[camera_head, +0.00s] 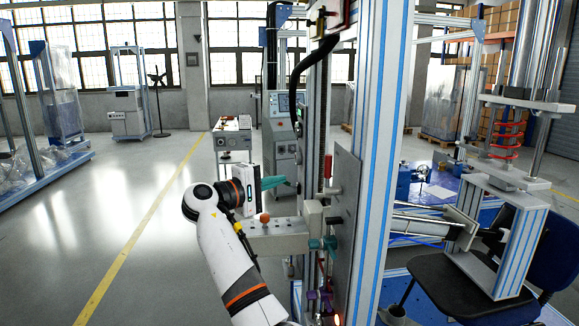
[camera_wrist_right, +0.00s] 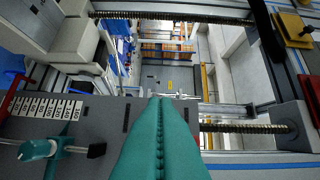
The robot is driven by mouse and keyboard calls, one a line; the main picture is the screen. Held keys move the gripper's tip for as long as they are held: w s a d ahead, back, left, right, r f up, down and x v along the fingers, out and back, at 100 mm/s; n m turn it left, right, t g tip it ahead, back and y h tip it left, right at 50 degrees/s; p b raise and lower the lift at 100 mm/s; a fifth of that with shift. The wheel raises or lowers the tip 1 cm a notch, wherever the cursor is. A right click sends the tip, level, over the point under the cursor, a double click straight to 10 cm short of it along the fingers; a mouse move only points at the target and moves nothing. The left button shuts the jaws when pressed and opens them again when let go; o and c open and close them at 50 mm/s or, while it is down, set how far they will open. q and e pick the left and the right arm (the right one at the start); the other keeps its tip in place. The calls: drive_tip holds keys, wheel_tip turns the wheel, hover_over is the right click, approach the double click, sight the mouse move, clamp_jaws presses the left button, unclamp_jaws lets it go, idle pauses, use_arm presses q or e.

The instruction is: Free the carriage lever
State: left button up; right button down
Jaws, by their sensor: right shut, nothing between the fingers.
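My right gripper (camera_head: 274,183) reaches in beside the tall test frame, its teal fingers pointing right. In the right wrist view the fingers (camera_wrist_right: 162,103) are pressed together with nothing between them. A teal-hubbed lever with a black end (camera_wrist_right: 62,150) sits on the grey plate at the lower left of that view, apart from the fingers. A teal fitting (camera_head: 324,243) shows on the carriage block (camera_head: 314,225) below and right of the gripper in the head view. I cannot tell for sure which part is the carriage lever. My left gripper is out of view.
A grey beam (camera_head: 279,241) with an orange knob (camera_head: 264,217) extends left from the carriage, just under my gripper. A red handle (camera_head: 328,166) stands on the frame's upright. The aluminium post (camera_head: 384,150) blocks the right. Floor to the left is clear.

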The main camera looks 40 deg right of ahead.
sight(328, 173)
drive_tip(key=r, duration=0.1)
drive_tip(key=s+r+m+g, duration=0.1)
drive_tip(key=r, duration=0.1)
drive_tip(key=shift+s+a+r, duration=0.15)
drive_tip(key=shift+a+r, duration=0.05)
drive_tip(key=shift+r, duration=0.05)
drive_tip(key=s+d+p, duration=0.3)
drive_tip(key=d, duration=0.5)
drive_tip(key=shift+s+d, duration=0.15)
drive_tip(key=shift+d, duration=0.25)
